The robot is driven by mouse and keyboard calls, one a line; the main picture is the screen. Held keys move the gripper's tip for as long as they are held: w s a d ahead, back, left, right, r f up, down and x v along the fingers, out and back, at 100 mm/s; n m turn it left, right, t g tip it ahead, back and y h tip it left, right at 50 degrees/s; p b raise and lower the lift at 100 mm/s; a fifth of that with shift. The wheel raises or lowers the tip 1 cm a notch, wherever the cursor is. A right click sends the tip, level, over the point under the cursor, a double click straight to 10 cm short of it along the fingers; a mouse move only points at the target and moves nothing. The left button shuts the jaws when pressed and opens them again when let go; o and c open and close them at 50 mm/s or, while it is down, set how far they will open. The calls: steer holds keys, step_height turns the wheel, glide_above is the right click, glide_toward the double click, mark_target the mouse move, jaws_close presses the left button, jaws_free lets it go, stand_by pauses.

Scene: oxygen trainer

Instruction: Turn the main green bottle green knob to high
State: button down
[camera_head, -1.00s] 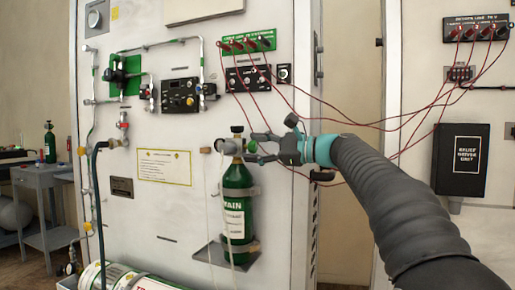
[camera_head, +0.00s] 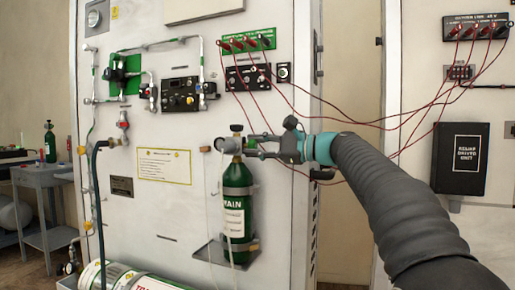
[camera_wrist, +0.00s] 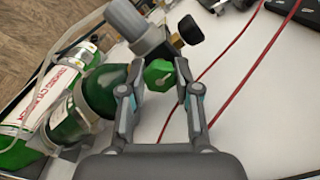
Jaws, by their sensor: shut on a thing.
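The main green bottle (camera_head: 237,190) stands upright on a small bracket on the white panel, with "MAIN" on its label. In the wrist view the bottle (camera_wrist: 102,92) lies at the left, beside its grey valve. The green knob (camera_wrist: 158,75) is faceted and sits at the side of this valve. My gripper (camera_head: 262,146) reaches it from the right. In the wrist view my gripper (camera_wrist: 156,88) has one finger on each side of the knob and is shut on it. In the head view the fingers largely hide the knob, and its setting cannot be read.
Red cables (camera_head: 272,105) hang from the green terminal strip (camera_head: 246,40) and pass just behind and above my gripper. A clear hose runs down beside the bottle. A large green-and-white cylinder (camera_head: 130,277) lies low at the front left.

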steer(key=n+b, duration=0.1)
steer(key=n, duration=0.3)
steer(key=shift+f, duration=0.15)
steer(key=n+b, duration=0.2)
steer(key=n, duration=0.3)
steer(key=n+b, duration=0.1)
steer(key=n, duration=0.3)
steer(key=shift+b, duration=0.35)
steer(key=shift+n+b, duration=0.5)
steer(key=shift+n, duration=1.2)
steer(key=c, duration=0.8)
jaws_free()
